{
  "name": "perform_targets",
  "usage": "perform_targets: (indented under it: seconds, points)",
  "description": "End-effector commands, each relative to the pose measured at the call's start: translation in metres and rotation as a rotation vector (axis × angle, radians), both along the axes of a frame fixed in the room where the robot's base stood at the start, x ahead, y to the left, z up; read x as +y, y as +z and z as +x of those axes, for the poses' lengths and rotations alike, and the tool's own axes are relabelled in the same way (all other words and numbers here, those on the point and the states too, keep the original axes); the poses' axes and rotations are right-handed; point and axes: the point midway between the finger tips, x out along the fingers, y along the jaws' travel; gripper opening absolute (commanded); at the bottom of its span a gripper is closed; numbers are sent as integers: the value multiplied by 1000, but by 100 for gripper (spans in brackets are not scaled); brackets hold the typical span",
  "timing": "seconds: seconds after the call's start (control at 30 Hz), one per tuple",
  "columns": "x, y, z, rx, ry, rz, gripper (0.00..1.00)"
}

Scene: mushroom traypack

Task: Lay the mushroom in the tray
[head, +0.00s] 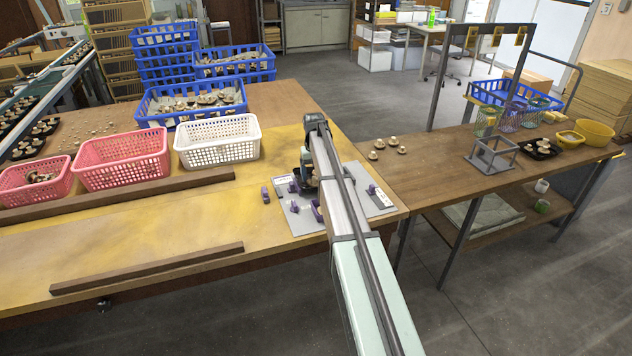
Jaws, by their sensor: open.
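Several pale mushrooms (377,144) stand loose on the right-hand wooden table, just right of my arm. A black tray (545,156) with mushrooms in it lies farther right on that table, beside a grey wire frame. Which mushroom the task means, I cannot tell. My gripper (302,184) is over the grey plate at the right end of the left table, mostly hidden by my own arm. It is open. No mushroom shows in it, and it is well apart from the loose mushrooms and the tray.
The grey frame (493,155) and tall metal arch (440,72) stand near the black tray. The grey plate (303,222) carries purple blocks. Between loose mushrooms and frame the tabletop is clear.

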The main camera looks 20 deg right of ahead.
Motion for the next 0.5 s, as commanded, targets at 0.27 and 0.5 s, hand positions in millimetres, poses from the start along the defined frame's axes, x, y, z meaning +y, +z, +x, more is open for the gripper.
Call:
perform_targets:
  seconds: [0.27,0.5]
  points:
    - [0,50,1,-2,0,-2,81]
    - [1,72,0,0,-1,-3,81]
